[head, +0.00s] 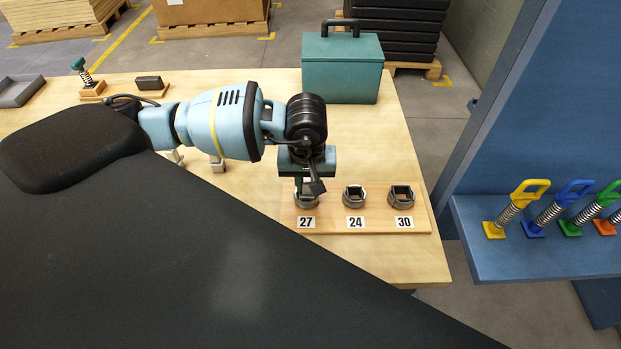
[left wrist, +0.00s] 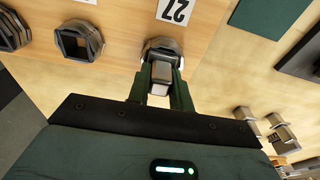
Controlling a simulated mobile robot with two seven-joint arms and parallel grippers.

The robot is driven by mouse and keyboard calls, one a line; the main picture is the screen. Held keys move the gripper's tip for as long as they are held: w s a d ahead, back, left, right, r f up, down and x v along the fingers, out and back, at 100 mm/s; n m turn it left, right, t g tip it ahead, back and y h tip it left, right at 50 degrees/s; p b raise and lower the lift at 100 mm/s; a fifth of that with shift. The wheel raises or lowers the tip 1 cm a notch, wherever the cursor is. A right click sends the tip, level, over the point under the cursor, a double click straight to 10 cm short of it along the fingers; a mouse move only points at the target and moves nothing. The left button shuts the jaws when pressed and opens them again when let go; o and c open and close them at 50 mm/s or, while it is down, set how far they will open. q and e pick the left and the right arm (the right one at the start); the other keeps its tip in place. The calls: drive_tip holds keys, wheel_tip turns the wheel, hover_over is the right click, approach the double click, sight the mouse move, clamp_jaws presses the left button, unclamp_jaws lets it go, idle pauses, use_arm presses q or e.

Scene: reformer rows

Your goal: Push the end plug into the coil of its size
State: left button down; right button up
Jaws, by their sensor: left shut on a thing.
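My left gripper (head: 304,184) points down over the dark ring-shaped coil (head: 307,201) behind the label 27. It is shut on a grey, block-like end plug (left wrist: 160,76), which shows between the green fingers in the left wrist view. The plug lines up with the coil marked 27 (left wrist: 164,46) there; I cannot tell whether its lower end is inside the opening. The coil marked 24 (head: 354,196) and the coil marked 30 (head: 401,196) stand to the right with empty square openings. My right gripper is not in view.
The coils stand on a wooden board (head: 375,226) near the table's right edge. Loose grey plugs (head: 217,165) stand on the table left of my gripper. A teal case (head: 342,70) stands behind. A blue shelf (head: 545,258) with coloured spring tools is on the right.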

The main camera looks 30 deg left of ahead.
sight(306, 196)
use_arm(q)
drive_tip(key=shift+s+a+r, duration=0.1)
drive_tip(key=c, duration=1.7)
unclamp_jaws()
drive_tip(key=shift+a, duration=0.1)
drive_tip(key=o, duration=0.4)
drive_tip(key=shift+o, duration=0.2)
drive_tip(key=shift+r, duration=0.1)
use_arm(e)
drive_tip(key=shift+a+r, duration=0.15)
use_arm(q)
wheel_tip(306, 196, up, 12)
drive_tip(key=s, duration=0.1)
drive_tip(key=shift+d, duration=0.45)
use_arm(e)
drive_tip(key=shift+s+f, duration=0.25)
use_arm(q)
drive_tip(key=shift+s, duration=0.15)
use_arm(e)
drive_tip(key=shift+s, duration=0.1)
